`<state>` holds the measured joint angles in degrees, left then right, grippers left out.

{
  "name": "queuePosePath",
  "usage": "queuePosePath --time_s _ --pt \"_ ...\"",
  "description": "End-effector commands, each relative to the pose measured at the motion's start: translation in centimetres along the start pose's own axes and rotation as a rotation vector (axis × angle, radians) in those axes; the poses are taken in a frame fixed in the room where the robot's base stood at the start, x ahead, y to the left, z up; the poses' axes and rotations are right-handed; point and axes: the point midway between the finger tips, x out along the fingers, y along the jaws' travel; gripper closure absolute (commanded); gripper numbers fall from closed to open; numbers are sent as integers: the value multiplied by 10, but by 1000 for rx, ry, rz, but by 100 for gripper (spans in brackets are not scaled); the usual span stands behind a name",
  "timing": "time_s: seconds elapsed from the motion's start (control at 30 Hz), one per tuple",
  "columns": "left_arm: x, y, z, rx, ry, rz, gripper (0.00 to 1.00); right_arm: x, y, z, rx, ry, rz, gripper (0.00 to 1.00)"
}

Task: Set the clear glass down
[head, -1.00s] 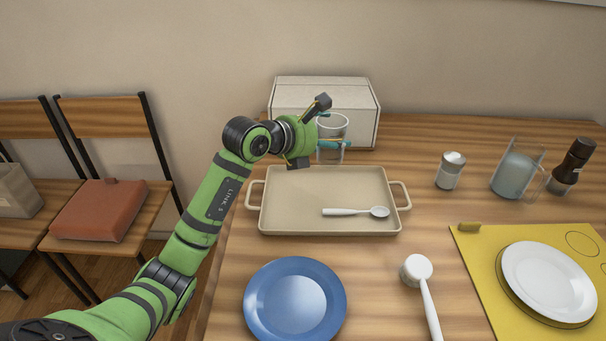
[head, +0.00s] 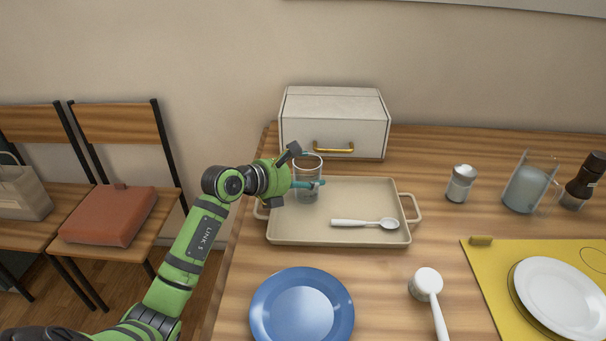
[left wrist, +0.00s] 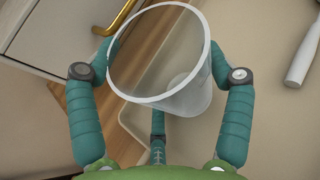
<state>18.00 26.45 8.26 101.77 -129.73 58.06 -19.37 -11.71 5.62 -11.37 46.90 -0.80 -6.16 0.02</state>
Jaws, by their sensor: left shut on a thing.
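The clear glass (head: 308,168) is upright in the head view, over the back left part of the beige tray (head: 290,236). My left gripper (head: 308,184) is shut on the glass, with teal fingers on both sides of it. The left wrist view also shows the glass (left wrist: 165,65) between the two fingers, with its open rim toward the camera. I cannot tell whether its base touches the tray. My right gripper is not in view.
A white spoon (head: 365,223) lies in the tray's front right. A white box with a gold handle (head: 335,125) stands behind. A blue plate (head: 302,310) is in front. A shaker (head: 460,184), a pitcher (head: 527,188) and a yellow mat (head: 482,262) are to the right.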

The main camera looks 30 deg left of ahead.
Motion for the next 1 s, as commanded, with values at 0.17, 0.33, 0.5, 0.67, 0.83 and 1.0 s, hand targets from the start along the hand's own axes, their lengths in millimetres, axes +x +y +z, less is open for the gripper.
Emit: queuePosePath --time_s 0.17,0.33,0.5,0.67,0.83,1.0 --pt "1 0 -3 1 0 0 16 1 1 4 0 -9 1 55" --pt "1 0 -2 0 0 0 0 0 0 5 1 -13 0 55" --pt "1 0 -2 0 0 0 0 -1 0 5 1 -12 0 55" --pt "-1 0 2 0 -1 0 0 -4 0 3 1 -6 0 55" --pt "-25 1 0 4 1 2 0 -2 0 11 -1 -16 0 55" --pt "-63 0 0 6 2 2 0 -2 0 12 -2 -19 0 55"
